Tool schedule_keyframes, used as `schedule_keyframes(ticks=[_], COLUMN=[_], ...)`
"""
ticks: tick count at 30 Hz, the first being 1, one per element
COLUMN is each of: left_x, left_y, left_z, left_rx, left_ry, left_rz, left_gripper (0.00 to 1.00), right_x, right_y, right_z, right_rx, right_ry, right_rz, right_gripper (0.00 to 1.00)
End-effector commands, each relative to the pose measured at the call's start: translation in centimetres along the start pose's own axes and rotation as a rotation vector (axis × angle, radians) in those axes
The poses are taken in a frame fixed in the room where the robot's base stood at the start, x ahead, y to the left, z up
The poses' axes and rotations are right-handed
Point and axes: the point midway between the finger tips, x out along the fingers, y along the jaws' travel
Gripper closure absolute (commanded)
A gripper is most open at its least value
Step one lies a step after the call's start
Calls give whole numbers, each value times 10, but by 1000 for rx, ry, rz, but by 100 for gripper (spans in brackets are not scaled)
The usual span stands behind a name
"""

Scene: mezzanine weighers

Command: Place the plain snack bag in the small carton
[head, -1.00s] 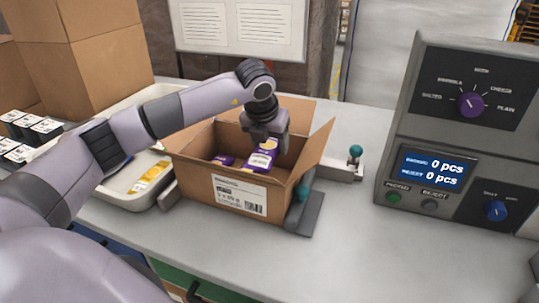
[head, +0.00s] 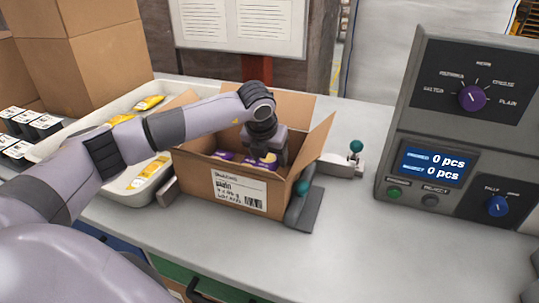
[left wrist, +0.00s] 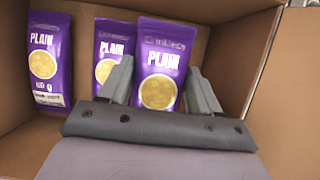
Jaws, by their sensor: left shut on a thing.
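The small carton (head: 272,202) stands open on the counter in the head view, with a white label on its front. My left gripper (head: 264,152) reaches down inside it. The gripper is shut on a purple plain snack bag (head: 262,161), which stands in the carton. In the left wrist view the held bag (left wrist: 160,62) shows "PLAIN" between the fingers (left wrist: 158,78). Two more purple plain bags lie to its left, one close beside it (left wrist: 113,48) and one by the wall (left wrist: 48,55). Whether the held bag touches the carton floor is unclear. My right gripper is out of view.
A white tray (head: 172,91) with several yellow bags is left of the carton, partly behind my arm. Teal-knobbed fittings (head: 356,148) stand beside the carton. A grey control console (head: 405,150) reading 0 pcs is at right. The counter front right is clear.

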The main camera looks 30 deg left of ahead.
Motion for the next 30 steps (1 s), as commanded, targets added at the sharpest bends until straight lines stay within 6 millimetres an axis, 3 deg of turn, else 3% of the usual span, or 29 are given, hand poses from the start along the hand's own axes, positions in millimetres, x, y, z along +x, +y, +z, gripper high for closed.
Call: schedule_keyframes(ticks=[2, 3, 5, 14, 20, 30], left_x=[0, 0, 0, -1, -15, -87], left_y=[0, 0, 0, 0, 0, 0], left_z=[0, 0, 0, 0, 6, 5], left_rx=[0, 0, 0, 0, 0, 1], left_ry=[-1, 0, 0, 0, 0, -5], left_rz=[0, 0, 0, 0, 0, -1], left_gripper=[67, 27, 12, 12, 12, 12], right_x=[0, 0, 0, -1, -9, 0], right_y=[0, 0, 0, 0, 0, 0], right_z=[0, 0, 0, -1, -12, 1], right_rx=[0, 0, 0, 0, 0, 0], right_ry=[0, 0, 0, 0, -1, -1], right_rz=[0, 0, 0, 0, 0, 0], right_gripper=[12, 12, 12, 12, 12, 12])
